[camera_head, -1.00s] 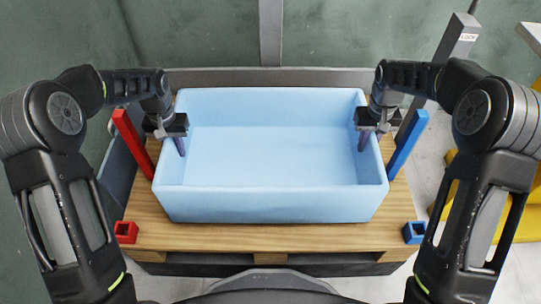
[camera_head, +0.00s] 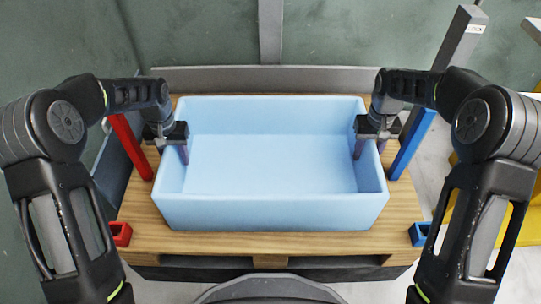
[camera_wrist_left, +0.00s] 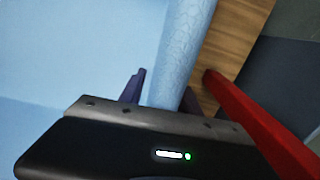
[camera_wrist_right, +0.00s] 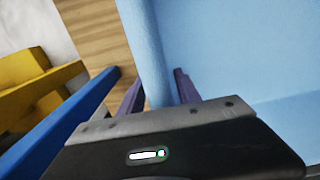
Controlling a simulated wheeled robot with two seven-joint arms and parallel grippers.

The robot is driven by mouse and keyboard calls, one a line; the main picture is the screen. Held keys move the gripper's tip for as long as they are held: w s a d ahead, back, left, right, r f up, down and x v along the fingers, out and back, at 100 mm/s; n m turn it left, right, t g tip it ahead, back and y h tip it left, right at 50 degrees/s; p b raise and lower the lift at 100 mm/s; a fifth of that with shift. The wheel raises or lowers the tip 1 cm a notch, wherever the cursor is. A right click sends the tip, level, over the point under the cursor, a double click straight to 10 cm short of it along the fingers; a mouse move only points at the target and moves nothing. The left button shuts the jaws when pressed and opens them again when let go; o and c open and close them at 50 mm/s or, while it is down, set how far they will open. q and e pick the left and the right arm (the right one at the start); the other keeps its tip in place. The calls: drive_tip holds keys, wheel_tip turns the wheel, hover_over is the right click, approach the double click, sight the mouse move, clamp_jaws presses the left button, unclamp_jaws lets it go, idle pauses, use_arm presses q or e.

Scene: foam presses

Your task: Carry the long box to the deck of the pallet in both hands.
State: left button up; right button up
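The long box (camera_head: 270,213) is a light blue open-topped foam box. It is over the wooden deck of the pallet (camera_head: 270,244), between a red post and a blue post; I cannot tell whether its underside touches the deck. My left gripper (camera_head: 177,150) straddles the box's left end wall, one finger inside and one outside, closed on it. My right gripper (camera_head: 366,148) holds the right end wall in the same way. The walls also show between the fingers in the left wrist view (camera_wrist_left: 185,50) and right wrist view (camera_wrist_right: 147,50). The box's underside is hidden.
The red post (camera_head: 131,147) stands at the deck's left and the blue post (camera_head: 411,146) at its right. A red corner block (camera_head: 120,234) and a blue one (camera_head: 421,234) sit at the front corners. Yellow structure (camera_wrist_right: 25,85) lies beyond the right side.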

use_arm(q)
drive_tip(key=shift+r, duration=0.1)
wheel_tip(320, 180, up, 12)
drive_tip(key=shift+f, duration=0.1)
idle(0.5)
use_arm(e)
drive_tip(key=shift+r, duration=0.1)
wheel_tip(320, 180, up, 12)
drive_tip(key=shift+f, duration=0.1)
idle(0.5)
idle(0.5)
